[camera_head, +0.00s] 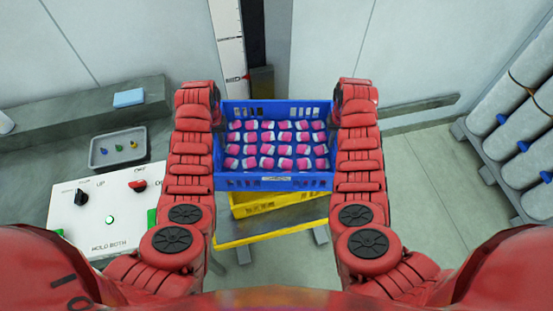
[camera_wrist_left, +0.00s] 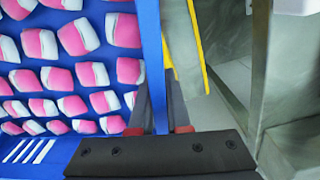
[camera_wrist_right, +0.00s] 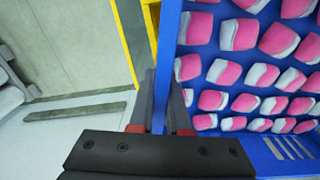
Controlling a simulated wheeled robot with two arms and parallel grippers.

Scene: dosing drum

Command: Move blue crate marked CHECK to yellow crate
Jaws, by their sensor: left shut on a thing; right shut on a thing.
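The blue crate (camera_head: 272,184) is held in front of me, filled with several rows of pink and white packs; a small label is on its near wall, too small to read. My left gripper (camera_head: 217,105) is shut on its left wall, which also shows in the left wrist view (camera_wrist_left: 151,60). My right gripper (camera_head: 336,105) is shut on its right wall, which also shows in the right wrist view (camera_wrist_right: 168,60). The yellow crate (camera_head: 265,208) is below and partly hidden behind the blue crate. I cannot tell whether the two touch.
The yellow crate stands on a yellow-edged stand (camera_head: 272,235). At left is a control box (camera_head: 105,215) with knobs and a grey tray (camera_head: 118,148). A blue block (camera_head: 128,98) lies on a ledge. Large grey cylinders (camera_head: 510,120) are racked at right. Floor (camera_head: 430,195) is clear right of centre.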

